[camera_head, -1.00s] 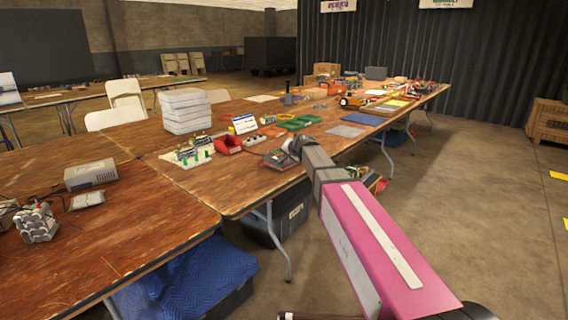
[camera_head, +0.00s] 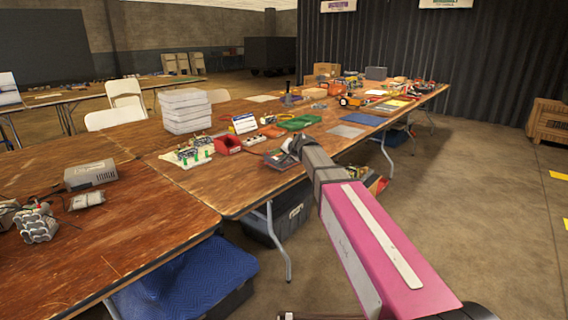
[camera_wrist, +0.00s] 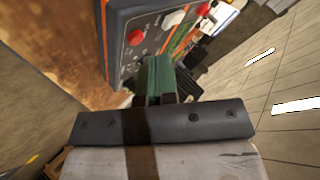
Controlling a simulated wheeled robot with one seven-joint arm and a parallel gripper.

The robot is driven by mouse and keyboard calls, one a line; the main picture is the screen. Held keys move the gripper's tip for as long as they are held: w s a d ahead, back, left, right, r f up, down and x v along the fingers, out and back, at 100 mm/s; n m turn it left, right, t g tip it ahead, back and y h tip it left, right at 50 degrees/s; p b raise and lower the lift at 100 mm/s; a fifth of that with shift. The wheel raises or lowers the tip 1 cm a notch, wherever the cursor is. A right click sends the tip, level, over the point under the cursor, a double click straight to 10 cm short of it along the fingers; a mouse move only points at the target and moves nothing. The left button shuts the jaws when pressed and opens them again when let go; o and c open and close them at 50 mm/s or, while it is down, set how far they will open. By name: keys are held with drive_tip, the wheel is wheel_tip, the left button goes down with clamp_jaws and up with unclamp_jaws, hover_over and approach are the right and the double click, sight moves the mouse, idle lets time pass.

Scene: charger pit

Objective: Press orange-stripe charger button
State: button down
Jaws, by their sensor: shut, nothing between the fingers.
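A blue-grey charger box with a grey front panel (camera_wrist: 126,62) fills the upper middle of the wrist view. Its panel carries a red round button (camera_wrist: 136,37) and a pale knob (camera_wrist: 173,19). An orange stripe (camera_wrist: 182,42) runs along the panel to the right, with another red part (camera_wrist: 203,8) beyond it. My gripper (camera_wrist: 158,62) is shut and empty, its green fingertips close to the panel, below and right of the red button. Whether the tips touch the panel cannot be told. In the head view, my gripper (camera_head: 292,148) is at the table's front edge, partly covering the charger (camera_head: 279,159).
The wooden table (camera_head: 239,190) holds a red bin (camera_head: 227,144), a circuit board with green parts (camera_head: 192,152), stacked white boxes (camera_head: 186,110) and a grey power unit (camera_head: 90,174). A dark crate (camera_head: 273,226) stands below.

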drive_tip(key=shift+f, duration=0.1)
idle(0.3)
drive_tip(key=shift+f, duration=0.3)
drive_tip(key=shift+a+f, duration=0.1)
drive_tip(key=shift+f, duration=0.3)
idle(0.7)
drive_tip(key=shift+r, duration=0.8)
drive_tip(key=shift+r, duration=0.1)
drive_tip(key=r, duration=0.3)
drive_tip(key=d+r, duration=0.1)
drive_tip(key=shift+s+r, duration=0.35)
idle(0.5)
